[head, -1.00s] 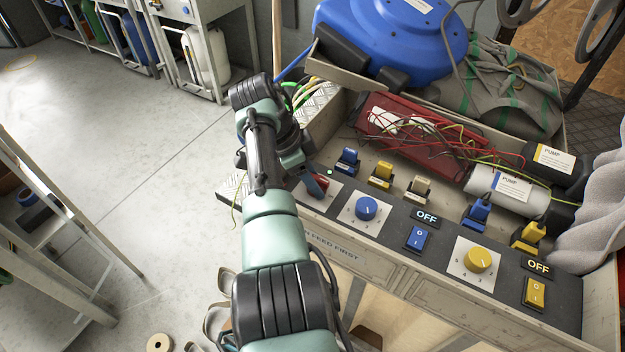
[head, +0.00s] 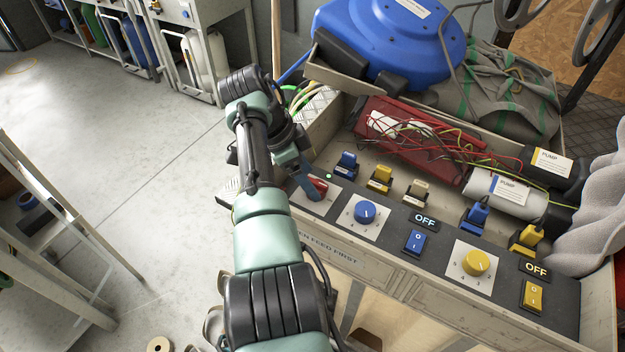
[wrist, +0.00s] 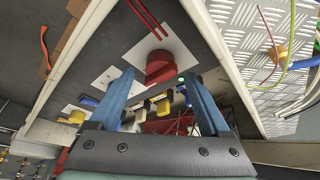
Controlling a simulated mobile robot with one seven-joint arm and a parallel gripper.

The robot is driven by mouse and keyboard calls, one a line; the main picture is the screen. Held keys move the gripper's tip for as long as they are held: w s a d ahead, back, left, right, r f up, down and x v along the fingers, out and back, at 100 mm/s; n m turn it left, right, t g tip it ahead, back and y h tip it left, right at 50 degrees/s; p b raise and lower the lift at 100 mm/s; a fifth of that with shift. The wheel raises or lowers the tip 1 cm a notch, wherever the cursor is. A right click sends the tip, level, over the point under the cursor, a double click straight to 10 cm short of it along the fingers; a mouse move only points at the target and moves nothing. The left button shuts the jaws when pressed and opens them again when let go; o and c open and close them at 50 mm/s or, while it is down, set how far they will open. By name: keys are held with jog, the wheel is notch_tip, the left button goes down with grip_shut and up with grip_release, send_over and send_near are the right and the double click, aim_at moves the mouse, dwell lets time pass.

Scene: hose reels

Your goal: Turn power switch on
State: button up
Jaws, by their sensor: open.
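A red knob (head: 319,187) on a white plate sits at the left end of the dark control panel (head: 390,235). It is the only red control in view, and its label is not readable. In the wrist view the red knob (wrist: 162,68) shows beyond and between the two blue fingers. My gripper (head: 306,181) is open and empty, just left of the knob in the head view. Its fingers also show in the wrist view (wrist: 158,76), spread apart. Contact with the knob cannot be told.
Right of it are a blue dial (head: 365,212), a blue rocker switch (head: 414,241), a yellow dial (head: 475,263) and a yellow rocker switch (head: 533,296). Two small displays read OFF. Several coloured plugs (head: 380,178) stand behind. A blue reel (head: 390,40) is at the back.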

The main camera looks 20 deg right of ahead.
jog(key=p+v, duration=0.1)
jog(key=v, duration=0.9)
jog(key=w+a+r+n+t+y, duration=0.1)
jog(key=w+r+n+t, duration=0.4)
jog(key=w+r+t, duration=0.25)
notch_tip(320, 180, up, 13)
jog(key=a+n+t, duration=0.2)
jog(key=n+t, duration=0.2)
jog(key=t, duration=0.3)
jog(key=s+a+r+n+t+y+p, duration=0.3)
jog(key=s+r+n+t, duration=0.8)
jog(key=s+r, duration=1.55)
notch_tip(320, 180, up, 15)
jog(key=a+m+t+p, duration=0.1)
jog(key=t+p, duration=0.1)
jog(key=p, duration=1.2)
jog(key=shift+w+f+m+y, duration=0.15)
jog(key=shift+m+y, duration=0.15)
jog(key=shift+m, duration=0.1)
